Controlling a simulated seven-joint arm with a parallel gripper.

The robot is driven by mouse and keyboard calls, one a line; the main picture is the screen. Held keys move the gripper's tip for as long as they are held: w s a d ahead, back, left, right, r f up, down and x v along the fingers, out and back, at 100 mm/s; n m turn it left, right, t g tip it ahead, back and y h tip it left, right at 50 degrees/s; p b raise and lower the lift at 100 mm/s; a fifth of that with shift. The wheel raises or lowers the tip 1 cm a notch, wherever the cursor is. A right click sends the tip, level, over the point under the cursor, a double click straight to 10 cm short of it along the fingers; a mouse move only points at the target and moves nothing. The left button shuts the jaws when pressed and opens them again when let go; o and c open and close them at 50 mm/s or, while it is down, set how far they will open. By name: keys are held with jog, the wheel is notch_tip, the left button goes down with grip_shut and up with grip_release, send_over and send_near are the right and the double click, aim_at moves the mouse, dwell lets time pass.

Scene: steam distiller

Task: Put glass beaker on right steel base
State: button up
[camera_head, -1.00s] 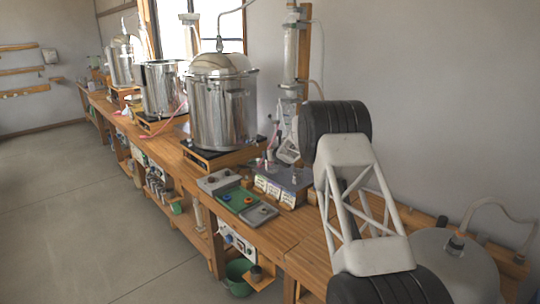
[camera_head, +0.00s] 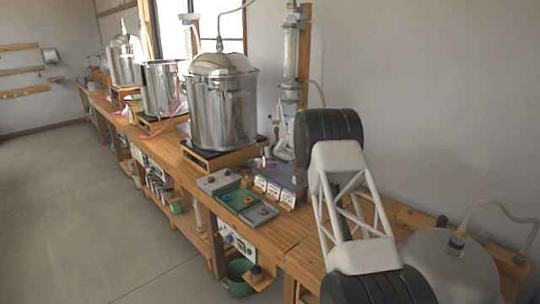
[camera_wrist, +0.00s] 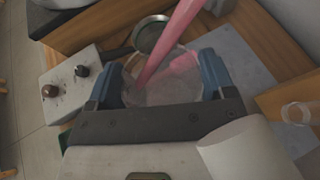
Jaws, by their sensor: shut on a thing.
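In the wrist view my gripper (camera_wrist: 159,76) has its two blue fingers on either side of a clear glass beaker (camera_wrist: 165,88), shut on it. The glass is hard to make out, and a pink tube (camera_wrist: 172,42) crosses in front of it. A grey flat surface (camera_wrist: 244,55), perhaps a steel base, lies beyond the right finger; I cannot tell whether the beaker touches it. In the head view my arm hides the gripper and the beaker.
A control box with knobs (camera_wrist: 68,85) and a round metal-rimmed dish (camera_wrist: 152,35) lie near the fingers. A large steel pot (camera_head: 223,110) stands left on a wooden stand. Glassware (camera_head: 284,143) stands by the wall. A clear ring-shaped piece (camera_wrist: 297,113) is at right.

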jog(key=shift+f, duration=0.75)
jog(key=shift+f, duration=0.1)
jog(key=o, duration=1.2)
jog(key=shift+f, duration=0.1)
jog(key=shift+c, duration=0.2)
jog(key=shift+s+r, duration=0.15)
jog(key=shift+r, duration=0.1)
jog(key=shift+v, duration=1.7)
jog(key=v, duration=0.8)
jog(key=shift+d, duration=0.15)
